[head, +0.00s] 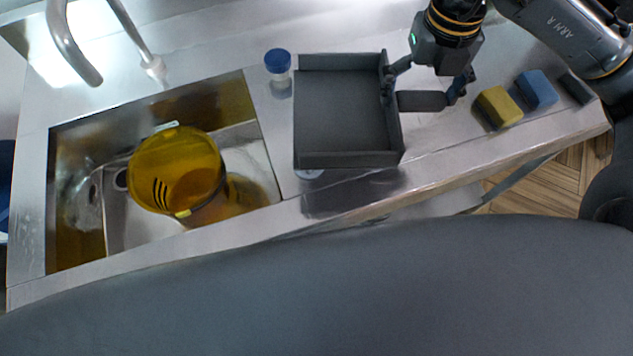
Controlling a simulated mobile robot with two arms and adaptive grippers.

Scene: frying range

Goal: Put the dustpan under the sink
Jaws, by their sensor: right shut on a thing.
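The dustpan (343,112) is a dark grey, square, shallow pan with raised walls and a short flat handle on its right. It is at or just above the steel counter, right of the sink; I cannot tell if it touches. My right gripper (428,88) comes from above right and is shut on the dustpan at its right wall and handle. The sink (120,215) is a steel basin set in the counter at left. The space under the sink is hidden by the counter. My left gripper is out of view.
A yellow translucent container (180,170) sits in the sink under the faucet (75,45). A blue-capped jar (278,68) stands left of the dustpan. A yellow sponge (498,107) and a blue sponge (536,89) lie right of the gripper. The counter's front edge (450,165) is close.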

